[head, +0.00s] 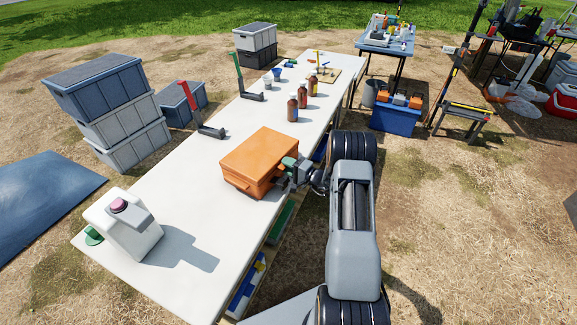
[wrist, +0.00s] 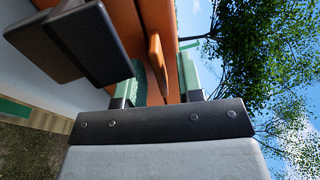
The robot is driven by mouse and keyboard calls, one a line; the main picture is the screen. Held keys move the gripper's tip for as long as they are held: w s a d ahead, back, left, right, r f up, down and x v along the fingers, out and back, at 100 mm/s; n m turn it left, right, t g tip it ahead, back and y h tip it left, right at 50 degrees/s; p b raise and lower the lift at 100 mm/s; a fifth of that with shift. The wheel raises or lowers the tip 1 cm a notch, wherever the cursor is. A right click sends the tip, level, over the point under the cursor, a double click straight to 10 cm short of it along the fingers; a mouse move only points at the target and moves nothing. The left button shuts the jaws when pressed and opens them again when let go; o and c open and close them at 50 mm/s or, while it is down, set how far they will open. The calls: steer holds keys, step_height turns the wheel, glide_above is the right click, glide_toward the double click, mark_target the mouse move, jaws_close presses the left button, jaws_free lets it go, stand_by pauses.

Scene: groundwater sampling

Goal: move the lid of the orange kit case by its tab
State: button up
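The orange kit case (head: 262,158) stands on the white table, and its lid (head: 258,148) looks shut. My gripper (head: 289,165) is at the case's right front side, with green finger parts close to it. In the wrist view, the orange case front (wrist: 128,32) fills the upper middle. The orange tab (wrist: 156,52) sticks out towards my gripper (wrist: 162,78), in the gap between the two green-sided fingers. The fingers look apart, with room beside the tab. Contact with the tab is not clear. A dark block (wrist: 85,42) covers part of the case at upper left.
On the table (head: 185,180), a white jug (head: 125,225) stands at the near left. Brown bottles (head: 293,108), a red-handled tool (head: 190,100) and a green-handled one (head: 238,72) stand further back. Trays hang or sit below the table's right edge.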

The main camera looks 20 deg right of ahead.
jaws_close()
stand_by(0.4)
